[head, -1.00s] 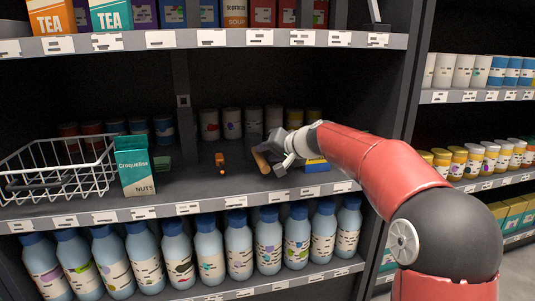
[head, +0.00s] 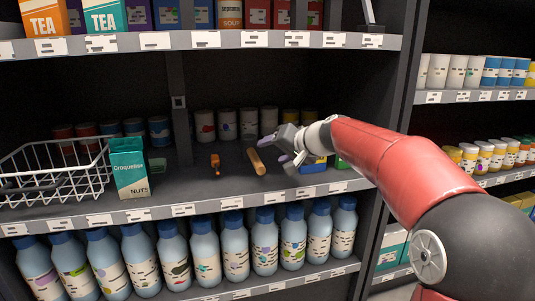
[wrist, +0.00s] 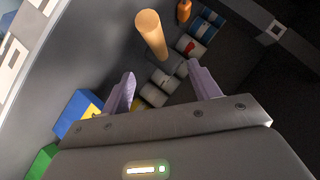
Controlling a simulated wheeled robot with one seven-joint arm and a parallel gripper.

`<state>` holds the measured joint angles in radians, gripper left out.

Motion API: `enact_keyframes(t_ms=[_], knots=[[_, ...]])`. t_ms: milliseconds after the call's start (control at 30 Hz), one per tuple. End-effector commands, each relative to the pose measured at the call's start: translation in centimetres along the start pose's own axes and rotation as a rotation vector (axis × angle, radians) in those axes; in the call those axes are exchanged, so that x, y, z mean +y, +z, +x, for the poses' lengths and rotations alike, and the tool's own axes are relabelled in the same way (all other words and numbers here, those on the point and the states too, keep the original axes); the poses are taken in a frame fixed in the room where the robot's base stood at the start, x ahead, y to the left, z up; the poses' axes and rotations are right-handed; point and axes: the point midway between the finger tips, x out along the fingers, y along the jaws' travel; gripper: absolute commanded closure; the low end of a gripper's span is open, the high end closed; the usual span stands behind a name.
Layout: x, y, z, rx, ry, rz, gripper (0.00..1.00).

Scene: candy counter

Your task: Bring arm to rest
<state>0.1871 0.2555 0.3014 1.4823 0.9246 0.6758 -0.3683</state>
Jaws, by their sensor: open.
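My gripper (head: 277,152) is open and empty above the middle shelf, at the end of my red arm. In the wrist view its two pale purple fingers (wrist: 163,88) are spread apart with nothing between them.
A small orange item (head: 215,165) stands left of the cylinder. A blue and yellow box (head: 313,164) is under my wrist. A teal Croquettes box (head: 130,169) and a white wire basket (head: 52,172) stand at left. Cans line the back; bottles fill the shelf below.

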Motion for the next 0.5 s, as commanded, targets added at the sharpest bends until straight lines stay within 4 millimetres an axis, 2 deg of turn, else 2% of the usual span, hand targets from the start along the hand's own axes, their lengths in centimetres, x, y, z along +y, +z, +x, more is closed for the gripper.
enact_keyframes(t_ms=[33,167,267,367,467,500], knots=[[0.1,-0.1,-0.8,0.003,0.002,0.0,0.39],[0.0,0.0,-2.1,0.001,0.002,-0.002,0.39],[-0.1,0.9,-3.1,-0.012,0.022,-0.015,0.39],[-0.3,3.6,-5.1,-0.05,0.082,-0.056,0.39],[0.2,8.0,-8.4,-0.103,0.186,-0.11,0.39],[0.7,9.9,-10.0,-0.126,0.234,-0.131,0.39]])
